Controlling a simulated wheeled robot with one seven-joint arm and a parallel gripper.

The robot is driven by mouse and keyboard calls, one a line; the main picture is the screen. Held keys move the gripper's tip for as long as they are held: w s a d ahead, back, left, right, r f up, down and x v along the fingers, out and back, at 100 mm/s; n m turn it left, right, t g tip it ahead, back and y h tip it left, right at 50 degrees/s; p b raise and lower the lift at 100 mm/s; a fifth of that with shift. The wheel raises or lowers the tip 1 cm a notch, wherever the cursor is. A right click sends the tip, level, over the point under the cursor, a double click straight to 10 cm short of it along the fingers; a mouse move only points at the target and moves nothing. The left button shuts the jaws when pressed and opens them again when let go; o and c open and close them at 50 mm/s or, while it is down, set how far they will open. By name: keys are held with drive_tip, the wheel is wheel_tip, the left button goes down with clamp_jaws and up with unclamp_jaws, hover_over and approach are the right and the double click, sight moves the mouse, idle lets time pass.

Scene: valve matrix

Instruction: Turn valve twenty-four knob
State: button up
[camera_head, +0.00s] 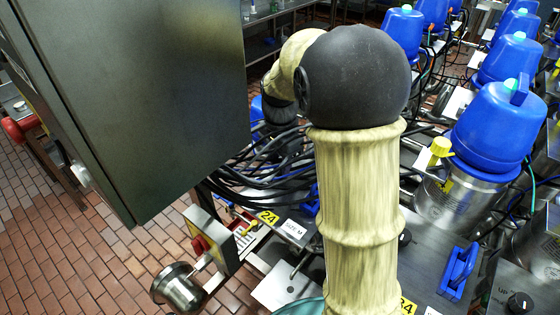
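A yellow label reading 24 (269,217) sits on the valve frame, left of my arm, beside a white tag (293,229). Part of a blue piece (311,196) shows at the arm's left edge, above that tag; I cannot tell whether it belongs to valve twenty-four. I cannot make out the valve twenty-four knob for sure; it may be behind my arm. My cream arm with its black joint rises through the middle of the view and bends away to the left. My gripper does not show.
A large dark cabinet (150,90) fills the upper left. Below it are a box with a red button (200,243) and a steel cup-shaped part (178,288). Black cables (255,165) run behind the arm. Several blue-topped valves (497,125) stand right. Brick floor (75,250) is open at lower left.

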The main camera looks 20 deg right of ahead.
sight(280, 166)
drive_tip(key=o, duration=1)
wheel_tip(280, 166, up, 18)
drive_tip(key=shift+f+b, duration=0.25)
drive_tip(key=shift+b, duration=0.15)
